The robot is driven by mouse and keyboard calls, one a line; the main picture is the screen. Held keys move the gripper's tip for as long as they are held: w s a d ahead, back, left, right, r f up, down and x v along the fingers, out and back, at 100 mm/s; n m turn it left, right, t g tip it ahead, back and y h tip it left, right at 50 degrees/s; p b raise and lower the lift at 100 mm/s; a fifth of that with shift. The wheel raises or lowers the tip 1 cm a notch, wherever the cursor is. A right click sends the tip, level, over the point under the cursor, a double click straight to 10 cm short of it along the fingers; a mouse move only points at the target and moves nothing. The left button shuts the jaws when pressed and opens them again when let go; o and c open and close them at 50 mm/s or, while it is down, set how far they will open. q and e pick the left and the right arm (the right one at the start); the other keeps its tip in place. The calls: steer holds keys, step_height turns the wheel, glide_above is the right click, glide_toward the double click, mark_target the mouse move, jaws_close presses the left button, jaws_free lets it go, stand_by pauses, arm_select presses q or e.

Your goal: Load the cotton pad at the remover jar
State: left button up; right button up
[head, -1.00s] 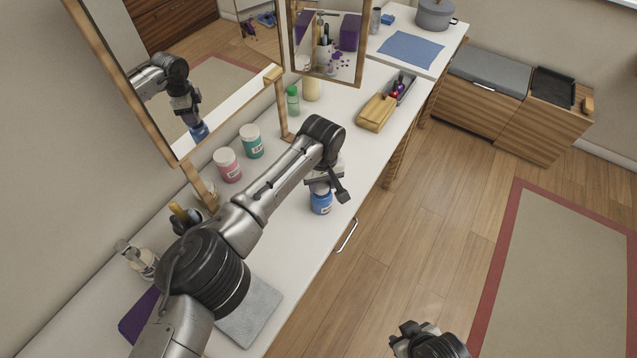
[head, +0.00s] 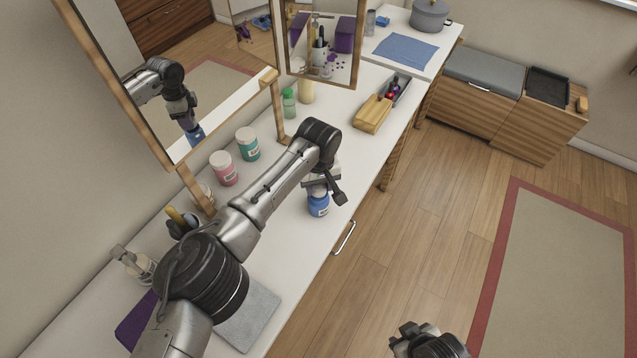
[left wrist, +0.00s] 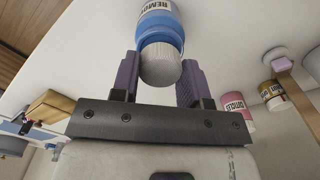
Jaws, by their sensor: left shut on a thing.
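The remover jar is a blue jar (head: 318,207) with a label, on the white counter near its front edge. In the left wrist view the blue jar (left wrist: 160,22) shows part of the word "REMOVER" and a ribbed white lid (left wrist: 160,66). My left gripper (head: 321,187) is above the jar; its purple-padded fingers (left wrist: 158,80) stand on either side of the white lid, shut on it. My right gripper (head: 412,335) is low in the head view, over the floor and away from the counter; its fingers are too unclear to judge. I cannot make out a cotton pad.
A pink jar (head: 223,170), a teal jar (head: 248,146) and a green bottle (head: 289,104) stand by the mirror behind my left arm. A grey mat (head: 250,316) lies on the near counter. A wooden box (head: 371,115) lies farther along. The counter between jar and box is clear.

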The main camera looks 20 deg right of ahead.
arm_select(q)
steer(key=shift+f, duration=0.45)
stand_by(0.3)
stand_by(0.8)
steer(key=shift+f, duration=0.15)
stand_by(1.0)
steer(key=shift+p, duration=0.4)
steer(key=shift+r+p, duration=0.5)
steer(key=shift+r, duration=0.1)
step_height(320, 180, up, 6)
steer(key=p, duration=0.6)
